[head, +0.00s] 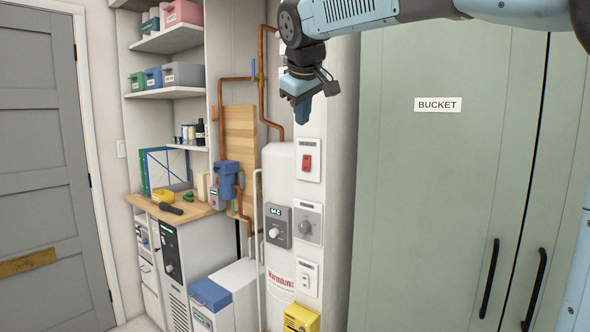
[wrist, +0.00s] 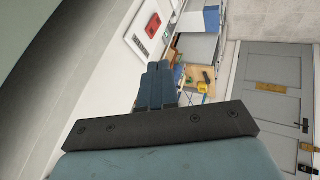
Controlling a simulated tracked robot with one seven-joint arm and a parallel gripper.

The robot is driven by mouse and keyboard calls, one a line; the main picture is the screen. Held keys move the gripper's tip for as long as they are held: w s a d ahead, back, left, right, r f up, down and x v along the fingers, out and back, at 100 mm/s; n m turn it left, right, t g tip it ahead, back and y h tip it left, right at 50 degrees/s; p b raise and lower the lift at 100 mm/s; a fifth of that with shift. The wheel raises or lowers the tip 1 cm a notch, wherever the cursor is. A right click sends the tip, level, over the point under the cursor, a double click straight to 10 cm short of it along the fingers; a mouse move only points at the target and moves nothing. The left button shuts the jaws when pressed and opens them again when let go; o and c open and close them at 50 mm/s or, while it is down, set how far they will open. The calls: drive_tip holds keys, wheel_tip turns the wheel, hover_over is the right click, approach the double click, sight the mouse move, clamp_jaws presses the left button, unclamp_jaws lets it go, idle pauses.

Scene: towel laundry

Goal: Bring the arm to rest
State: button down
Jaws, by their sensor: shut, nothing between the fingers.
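My gripper (head: 301,108) hangs at the top middle of the head view, below my blue arm, pointing down. Its fingers are together and hold nothing. It is in front of the white wall panel with the red switch (head: 307,162). In the wrist view my gripper's blue fingers (wrist: 157,85) show close together at the centre, with nothing between them.
A green cabinet (head: 440,180) labelled BUCKET stands shut at right. A white tank (head: 278,175) with copper pipes is behind the panel. A wooden worktop (head: 190,213) with small items and shelves (head: 170,92) with bins are at left. A grey door (head: 45,170) is shut at far left.

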drive_tip(key=s+d+f+m+g, duration=0.1)
drive_tip(key=s+d+f+m, duration=0.3)
drive_tip(key=s+d+f, duration=0.6)
drive_tip(key=s+d+f+m+g, duration=0.1)
drive_tip(key=s+d+f+m, duration=0.3)
drive_tip(key=s+d+f, duration=0.6)
drive_tip(key=s+f, duration=0.5)
drive_tip(key=s, duration=0.2)
drive_tip(key=shift+s+d+f+m, duration=0.2)
drive_tip(key=shift+s+d+m, duration=0.1)
drive_tip(key=shift+m, duration=0.1)
drive_tip(key=shift+a, duration=0.1)
